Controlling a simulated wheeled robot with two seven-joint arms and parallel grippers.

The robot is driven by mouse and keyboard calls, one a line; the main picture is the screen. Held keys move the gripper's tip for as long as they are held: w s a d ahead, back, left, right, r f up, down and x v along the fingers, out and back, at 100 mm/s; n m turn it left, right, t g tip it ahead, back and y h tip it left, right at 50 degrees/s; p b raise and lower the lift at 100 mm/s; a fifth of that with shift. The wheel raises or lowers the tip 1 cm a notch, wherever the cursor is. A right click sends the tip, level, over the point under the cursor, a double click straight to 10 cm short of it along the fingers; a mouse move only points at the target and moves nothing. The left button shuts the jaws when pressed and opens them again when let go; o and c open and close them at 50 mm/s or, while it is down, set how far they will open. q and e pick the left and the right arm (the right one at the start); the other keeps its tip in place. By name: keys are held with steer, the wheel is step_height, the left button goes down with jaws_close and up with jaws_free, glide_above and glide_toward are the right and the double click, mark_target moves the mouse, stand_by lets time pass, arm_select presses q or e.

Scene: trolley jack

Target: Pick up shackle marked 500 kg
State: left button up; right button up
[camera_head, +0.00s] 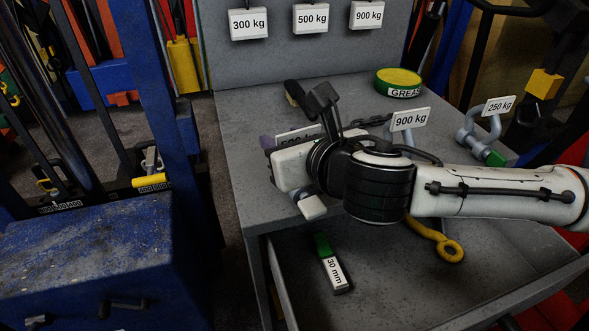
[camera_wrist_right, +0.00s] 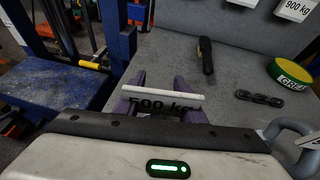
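My left gripper is out of view.
A grey shackle tagged 900 kg (camera_head: 409,120) stands right of my gripper, with a 250 kg one (camera_head: 497,106) farther right. A grease tin (camera_head: 398,82) and a chain (camera_wrist_right: 258,99) lie behind. An open drawer (camera_head: 390,285) is below.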

jaws_close()
stand_by(0.5)
stand_by(0.8)
steer(key=shift+r, duration=0.15)
